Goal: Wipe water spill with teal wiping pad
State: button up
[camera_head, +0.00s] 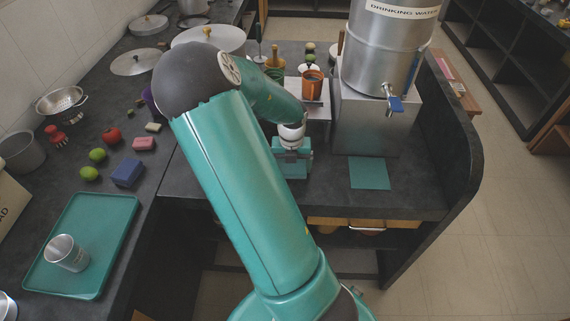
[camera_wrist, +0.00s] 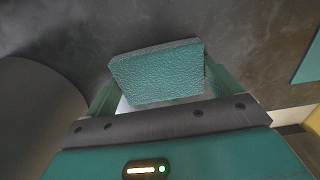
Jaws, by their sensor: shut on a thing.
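The teal wiping pad (camera_wrist: 158,76) is a textured block with a grey edge, seen between my fingers in the wrist view. My gripper (camera_head: 291,168) is shut on it, low over the dark counter to the left of the steel dispenser stand. In the wrist view my gripper (camera_wrist: 160,88) has a finger on each side of the pad. I cannot tell whether the pad touches the counter. No water spill stands out clearly; the counter in the wrist view has only faint lighter mottling.
A steel drinking water dispenser (camera_head: 390,45) with a blue-handled tap stands on a metal stand (camera_head: 375,120). A flat teal square (camera_head: 369,173) lies before it. An orange-brown cup (camera_head: 312,84) stands behind my gripper. A green tray (camera_head: 105,225) holding a metal cup (camera_head: 66,253) lies left.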

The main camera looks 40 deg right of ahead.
jog(key=shift+s+d+r, duration=0.1)
jog(key=shift+s+d, duration=1.6)
jog(key=shift+s, duration=0.25)
